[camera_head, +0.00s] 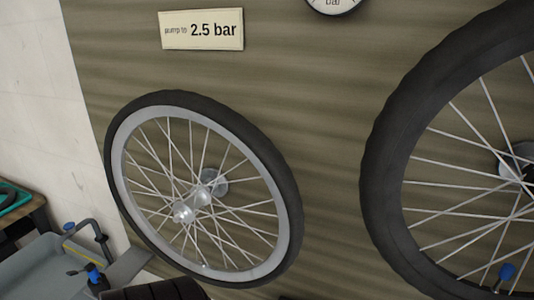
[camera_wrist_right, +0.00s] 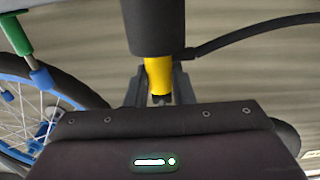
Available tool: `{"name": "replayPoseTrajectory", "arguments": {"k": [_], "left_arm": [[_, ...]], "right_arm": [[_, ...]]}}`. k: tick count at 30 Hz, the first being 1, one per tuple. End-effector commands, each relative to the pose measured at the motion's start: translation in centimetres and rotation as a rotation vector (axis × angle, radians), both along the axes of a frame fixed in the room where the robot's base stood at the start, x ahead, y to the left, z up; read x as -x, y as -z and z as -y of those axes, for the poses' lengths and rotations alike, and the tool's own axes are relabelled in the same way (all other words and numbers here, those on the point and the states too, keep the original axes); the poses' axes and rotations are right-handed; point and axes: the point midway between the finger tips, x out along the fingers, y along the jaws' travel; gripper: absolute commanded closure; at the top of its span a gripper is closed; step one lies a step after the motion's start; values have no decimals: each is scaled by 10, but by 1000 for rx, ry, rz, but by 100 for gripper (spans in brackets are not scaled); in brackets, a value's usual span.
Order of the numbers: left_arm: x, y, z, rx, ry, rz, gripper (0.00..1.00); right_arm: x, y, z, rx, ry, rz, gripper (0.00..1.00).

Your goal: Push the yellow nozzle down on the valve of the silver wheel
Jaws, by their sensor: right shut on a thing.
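The silver wheel (camera_head: 121,185) has a black tyre and thin spokes and is mounted on a brown wall panel in the head view. I cannot clearly make out its valve. The yellow nozzle (camera_wrist_right: 158,75) is in the right wrist view, below a dark cylinder (camera_wrist_right: 153,28) with a black hose running off to the right. My right gripper (camera_wrist_right: 160,97) is shut on the yellow nozzle, with a finger on each side. The silver wheel is not identifiable in the wrist view, so I cannot tell how far the nozzle is from its valve. My left gripper is not in view.
A larger black wheel (camera_head: 378,190) is at the right, with a blue piece (camera_head: 506,271) near its bottom. A sign (camera_head: 201,30) reads 2.5 bar, beside a partly cut-off gauge (camera_head: 334,4). A blue-rimmed wheel (camera_wrist_right: 70,92) and a green part (camera_wrist_right: 17,35) show in the wrist view.

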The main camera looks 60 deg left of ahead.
Motion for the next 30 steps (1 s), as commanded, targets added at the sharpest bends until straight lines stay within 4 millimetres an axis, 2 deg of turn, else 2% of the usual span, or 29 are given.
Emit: {"name": "replayPoseTrajectory", "arguments": {"k": [10,23,30], "left_arm": [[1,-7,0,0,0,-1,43],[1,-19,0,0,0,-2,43],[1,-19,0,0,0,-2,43]], "right_arm": [[0,-8,0,0,0,1,99],[0,-21,0,-1,0,1,96],[0,-22,0,-1,0,1,96]]}}
